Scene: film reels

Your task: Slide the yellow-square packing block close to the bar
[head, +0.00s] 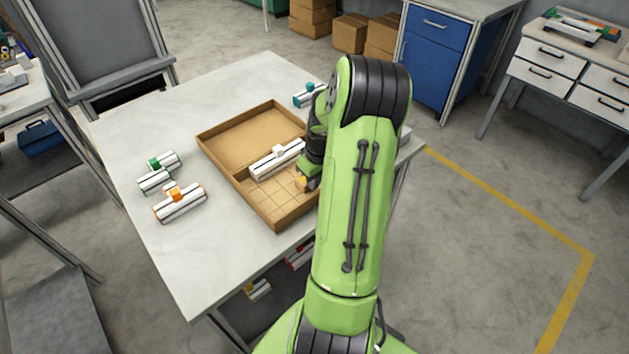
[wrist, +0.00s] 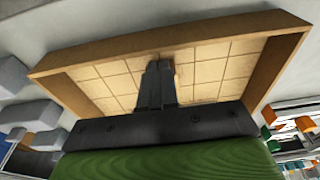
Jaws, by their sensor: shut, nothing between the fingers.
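A shallow brown wooden tray (head: 275,220) lies on the table. A thin bar (head: 241,177) crosses it, between a plain part and a part with a grid floor. A white block with a pale square knob (head: 277,157) lies along this bar. A small yellow piece (head: 301,183) shows at my gripper (head: 308,182); I cannot tell whether it belongs to the yellow-square packing block, as my arm hides that side. In the wrist view my gripper (wrist: 157,88) has its dark fingers shut together over the grid floor, with nothing seen between them.
A white block with a green knob (head: 158,173) and one with an orange knob (head: 180,203) lie left of the tray. A teal-knobbed block (head: 308,95) lies behind it. The tray walls stand around the grid floor. The table (head: 215,270) is clear in front.

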